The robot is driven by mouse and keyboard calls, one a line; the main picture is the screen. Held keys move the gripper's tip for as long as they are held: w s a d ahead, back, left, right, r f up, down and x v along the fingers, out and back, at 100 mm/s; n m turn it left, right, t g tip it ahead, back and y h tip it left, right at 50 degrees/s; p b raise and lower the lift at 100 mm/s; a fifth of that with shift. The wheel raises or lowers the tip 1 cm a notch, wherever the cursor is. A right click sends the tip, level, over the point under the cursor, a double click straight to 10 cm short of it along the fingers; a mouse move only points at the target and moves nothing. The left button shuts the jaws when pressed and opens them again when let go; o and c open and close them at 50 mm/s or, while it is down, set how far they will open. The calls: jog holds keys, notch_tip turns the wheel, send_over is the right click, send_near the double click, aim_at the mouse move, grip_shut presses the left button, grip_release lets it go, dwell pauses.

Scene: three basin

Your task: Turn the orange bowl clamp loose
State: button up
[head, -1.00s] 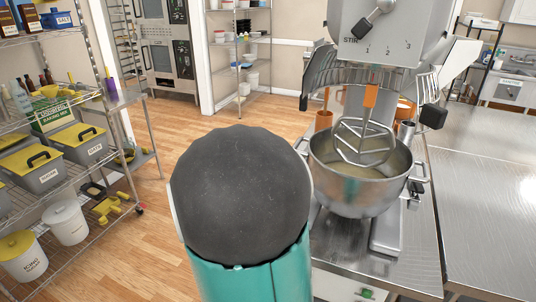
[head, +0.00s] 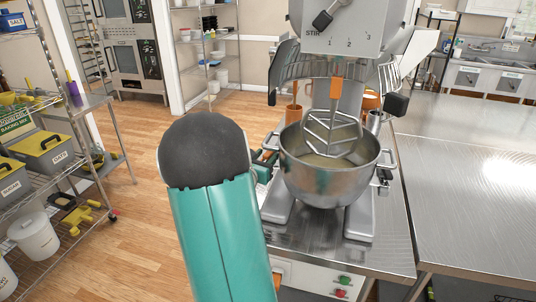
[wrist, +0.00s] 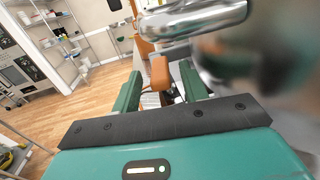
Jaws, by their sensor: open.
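The orange bowl clamp (wrist: 160,73) shows in the wrist view as a small orange block beside the steel mixer bowl (head: 328,175). My gripper (wrist: 161,82) is open, with one green finger on each side of the clamp. I cannot tell whether either finger touches it. In the head view my gripper (head: 266,163) is partly hidden behind my arm, at the left side of the bowl.
The mixer stands on a steel table (head: 320,235), with bare steel worktop (head: 470,190) to its right. An orange container (head: 294,115) stands behind the bowl. A wire shelf (head: 75,165) with bins is at the left. The wooden floor between is clear.

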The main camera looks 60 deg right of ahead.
jog(key=shift+d, duration=1.1)
jog(key=shift+c, duration=0.4)
grip_shut()
